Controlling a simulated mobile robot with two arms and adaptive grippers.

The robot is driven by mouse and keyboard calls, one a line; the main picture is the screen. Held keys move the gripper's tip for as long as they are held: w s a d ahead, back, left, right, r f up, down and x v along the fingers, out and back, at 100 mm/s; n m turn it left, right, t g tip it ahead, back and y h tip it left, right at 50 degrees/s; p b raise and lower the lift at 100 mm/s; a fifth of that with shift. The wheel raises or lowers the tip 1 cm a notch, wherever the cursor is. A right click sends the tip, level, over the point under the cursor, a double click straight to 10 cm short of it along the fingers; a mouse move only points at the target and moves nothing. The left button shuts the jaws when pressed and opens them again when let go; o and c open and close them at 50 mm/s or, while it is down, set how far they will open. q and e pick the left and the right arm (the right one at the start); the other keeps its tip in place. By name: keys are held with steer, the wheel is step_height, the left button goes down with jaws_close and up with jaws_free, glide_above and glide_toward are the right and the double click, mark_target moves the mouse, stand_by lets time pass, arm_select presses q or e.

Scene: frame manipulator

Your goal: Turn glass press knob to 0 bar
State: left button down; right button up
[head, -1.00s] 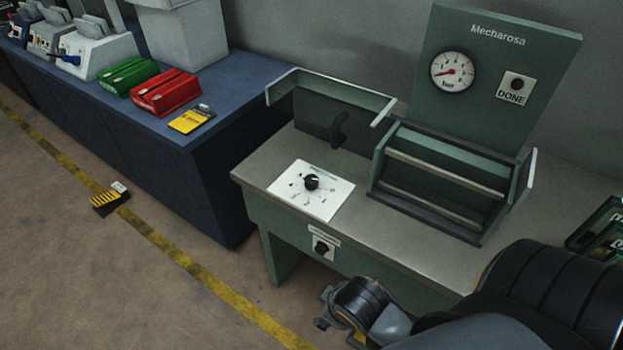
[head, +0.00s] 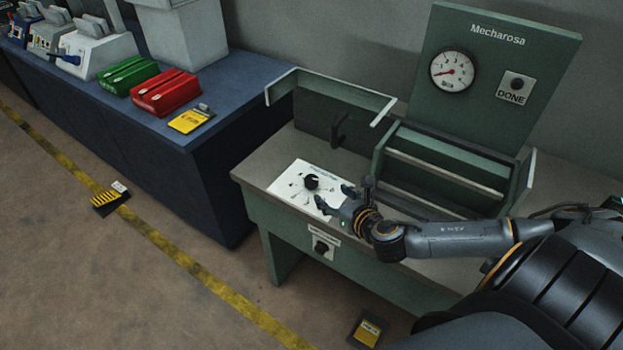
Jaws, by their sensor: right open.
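A small black knob (head: 312,182) sits on a white dial plate (head: 290,190) on top of the green press table. A second black knob (head: 320,248) sits on the table's front face under a label. A round bar gauge (head: 452,71) on the green back panel has a red needle pointing to the lower left. My right gripper (head: 334,197) is open and empty, just right of the top knob and over the plate's right part. It appears apart from the knob. My left gripper is not in view.
A green frame (head: 455,170) stands on the table behind my right arm. A DONE button (head: 517,84) is on the panel. A blue bench (head: 240,90) at left holds a red box (head: 166,92) and a green box (head: 128,75).

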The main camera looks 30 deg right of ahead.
mark_target(313, 180)
steer(key=p+x, duration=0.1)
steer(key=x, duration=1.2)
steer(key=shift+w+f, duration=0.1)
steer(key=shift+w, duration=0.1)
steer(key=c, duration=1.2)
steer(key=shift+d+y, duration=0.1)
steer(key=shift+y, duration=0.2)
steer(key=shift+n+y+b, duration=0.35)
steer(key=shift+n+y, duration=0.25)
steer(key=shift+n, duration=0.1)
steer(key=o, duration=1.2)
